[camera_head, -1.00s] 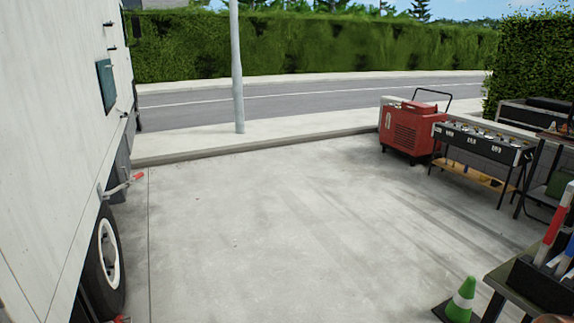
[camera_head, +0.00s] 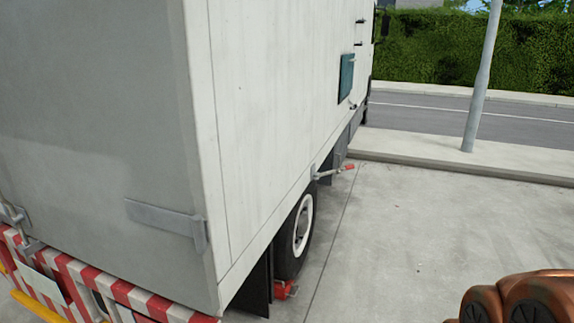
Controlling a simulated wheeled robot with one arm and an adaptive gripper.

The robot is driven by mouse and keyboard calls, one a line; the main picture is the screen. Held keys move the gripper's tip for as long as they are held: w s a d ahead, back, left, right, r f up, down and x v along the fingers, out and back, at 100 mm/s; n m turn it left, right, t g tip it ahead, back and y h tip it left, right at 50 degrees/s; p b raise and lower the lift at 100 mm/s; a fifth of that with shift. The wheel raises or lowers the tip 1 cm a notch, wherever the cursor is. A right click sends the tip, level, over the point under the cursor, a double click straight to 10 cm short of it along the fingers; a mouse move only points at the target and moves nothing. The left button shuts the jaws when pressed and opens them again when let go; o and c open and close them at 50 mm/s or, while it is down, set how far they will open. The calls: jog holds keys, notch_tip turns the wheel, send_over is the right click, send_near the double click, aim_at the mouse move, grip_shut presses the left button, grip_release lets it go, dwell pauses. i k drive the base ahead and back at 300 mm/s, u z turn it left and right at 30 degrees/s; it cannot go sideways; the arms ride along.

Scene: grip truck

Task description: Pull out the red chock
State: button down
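The red chock (camera_head: 285,290) lies on the concrete at the foot of the truck's wheel (camera_head: 303,225), low in the middle of the head view. It is small, and only part of it shows. It seems to be against the tyre, but the exact contact is too small to tell. The white box truck (camera_head: 275,110) fills the left half, with its rear corner nearest me. My gripper's fingers are not in view.
The striped rear bumper (camera_head: 120,292) is close at lower left. A grey pole (camera_head: 483,75) stands at the kerb.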

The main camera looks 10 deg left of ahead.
aim_at(282, 288)
jog(key=u, duration=0.3)
jog(key=i, duration=0.4)
jog(key=z, duration=1.1)
jog(key=i, duration=2.5)
jog(key=u, duration=3.35)
